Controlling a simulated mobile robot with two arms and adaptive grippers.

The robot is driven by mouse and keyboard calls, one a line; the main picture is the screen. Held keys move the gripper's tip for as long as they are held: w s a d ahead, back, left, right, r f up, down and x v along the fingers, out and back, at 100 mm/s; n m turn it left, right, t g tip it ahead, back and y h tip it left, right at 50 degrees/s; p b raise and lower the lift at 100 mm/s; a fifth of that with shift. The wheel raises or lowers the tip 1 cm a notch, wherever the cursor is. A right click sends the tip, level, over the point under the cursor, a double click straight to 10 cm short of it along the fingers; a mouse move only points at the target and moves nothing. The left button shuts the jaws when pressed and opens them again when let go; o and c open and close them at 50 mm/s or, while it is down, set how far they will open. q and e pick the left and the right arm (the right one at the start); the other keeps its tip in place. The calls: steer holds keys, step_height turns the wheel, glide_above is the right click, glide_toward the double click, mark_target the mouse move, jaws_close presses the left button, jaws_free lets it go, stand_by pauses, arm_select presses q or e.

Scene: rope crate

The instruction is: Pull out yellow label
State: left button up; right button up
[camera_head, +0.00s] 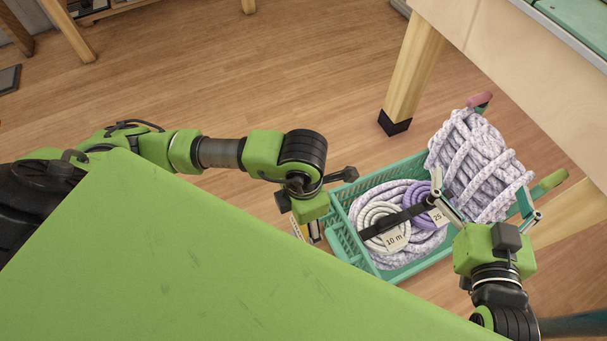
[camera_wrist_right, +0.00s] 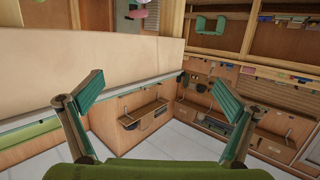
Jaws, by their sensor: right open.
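A cream label marked "10 m" (camera_head: 396,240) lies on a coiled white rope in the green crate (camera_head: 350,246). A second pale label, reading "25" (camera_head: 438,217), sits by a purple rope coil (camera_head: 405,230) and is partly covered. A small yellowish piece (camera_head: 297,228) shows beside my left gripper (camera_head: 308,236); I cannot tell what it is. My left gripper points down at the crate's left end, its fingers mostly hidden. My right gripper (camera_head: 484,192) is open with fingers wide apart over the crate's right side; the right wrist view shows nothing between its fingers (camera_wrist_right: 157,80).
A thick bundle of white-purple rope (camera_head: 478,165) stands at the crate's back right. A black strap (camera_head: 395,221) crosses the coils. A table leg (camera_head: 414,75) stands behind the crate. A large green surface (camera_head: 170,265) fills the lower left. Wooden floor (camera_head: 240,85) is clear behind.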

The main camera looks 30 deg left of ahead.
arm_select(q)
steer(key=shift+f, duration=0.1)
arm_select(e)
steer(key=shift+w+a+r, duration=0.15)
steer(key=shift+r, duration=0.35)
steer(key=shift+w+r+t, duration=0.1)
steer(key=shift+r+t, duration=0.15)
steer(key=shift+t, duration=0.15)
arm_select(q)
steer(key=shift+f, duration=0.1)
arm_select(e)
steer(key=shift+r, duration=0.1)
steer(key=shift+a+r, duration=0.1)
steer(key=shift+r, duration=0.2)
arm_select(q)
steer(key=shift+f, duration=0.1)
arm_select(e)
steer(key=shift+w+r, duration=0.1)
steer(key=shift+r, duration=0.05)
arm_select(q)
steer(key=shift+b, duration=0.3)
arm_select(e)
steer(key=shift+a+r+t, duration=0.1)
steer(key=shift+r+t, duration=0.15)
steer(key=shift+t, duration=0.15)
